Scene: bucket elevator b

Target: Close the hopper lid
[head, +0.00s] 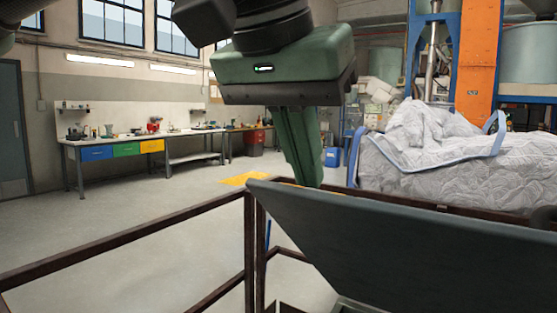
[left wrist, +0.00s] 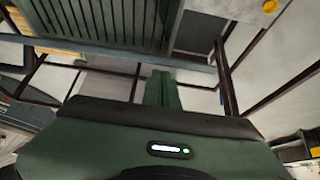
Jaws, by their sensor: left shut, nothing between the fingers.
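The hopper lid (head: 400,245) is a dark grey-green panel at the lower right of the head view. It stands tilted open, with its broad face toward me. My left gripper (head: 308,186) comes down from above, green, with its fingers together and empty. Its fingertips are just behind the lid's upper left edge, which partly hides them; I cannot tell whether they touch the lid. In the left wrist view, the closed fingers (left wrist: 160,75) point toward a pale bar near a dark slatted grate (left wrist: 100,20). My right gripper is not in view.
Brown metal railings (head: 130,240) stand at the front left, close to the lid. A large white bulk bag (head: 440,160) with blue straps sits behind the lid. A workbench (head: 140,145) stands far left, with open floor (head: 130,205) before it.

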